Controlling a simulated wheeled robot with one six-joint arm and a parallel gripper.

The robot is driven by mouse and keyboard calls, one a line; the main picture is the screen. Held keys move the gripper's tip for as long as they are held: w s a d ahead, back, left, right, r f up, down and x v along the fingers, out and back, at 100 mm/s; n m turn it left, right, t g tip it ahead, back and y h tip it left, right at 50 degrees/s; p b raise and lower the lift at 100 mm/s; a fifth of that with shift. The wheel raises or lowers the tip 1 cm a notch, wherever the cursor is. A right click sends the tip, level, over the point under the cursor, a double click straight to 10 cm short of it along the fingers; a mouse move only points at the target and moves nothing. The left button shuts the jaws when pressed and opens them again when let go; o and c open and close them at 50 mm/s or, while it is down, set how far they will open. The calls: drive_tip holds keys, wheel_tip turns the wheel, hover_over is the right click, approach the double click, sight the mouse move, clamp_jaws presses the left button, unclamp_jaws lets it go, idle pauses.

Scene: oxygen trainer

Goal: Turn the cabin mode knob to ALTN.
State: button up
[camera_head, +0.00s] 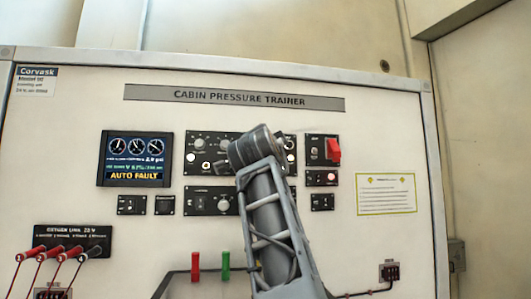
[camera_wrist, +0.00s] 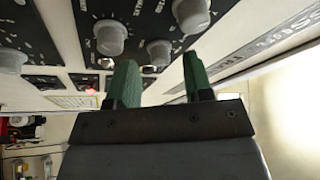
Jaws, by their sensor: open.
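The upper control panel (camera_head: 199,142) carries several grey knobs, and my arm covers its middle in the head view. In the wrist view, a small grey knob (camera_wrist: 159,52) shows in the gap between my fingers, beyond their tips. A larger grey knob (camera_wrist: 191,15) lies past it, and another grey knob (camera_wrist: 110,37) sits to the left. The labels are too small to tell which is the cabin mode knob or where it points. My gripper (camera_wrist: 160,72) has green fingers, is open and empty, and faces the panel. Its fingers are hidden in the head view.
A display (camera_head: 135,160) reads AUTO FAULT. A lower panel with a round knob (camera_head: 224,205) sits beneath the upper one. A red guarded switch (camera_head: 333,151) is to the right.

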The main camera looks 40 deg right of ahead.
drive_tip(key=b+v, duration=0.5)
drive_tip(key=v, duration=0.7)
drive_tip(key=shift+s+a, duration=0.2)
drive_tip(key=shift+s, duration=0.1)
drive_tip(key=shift+s, duration=0.1)
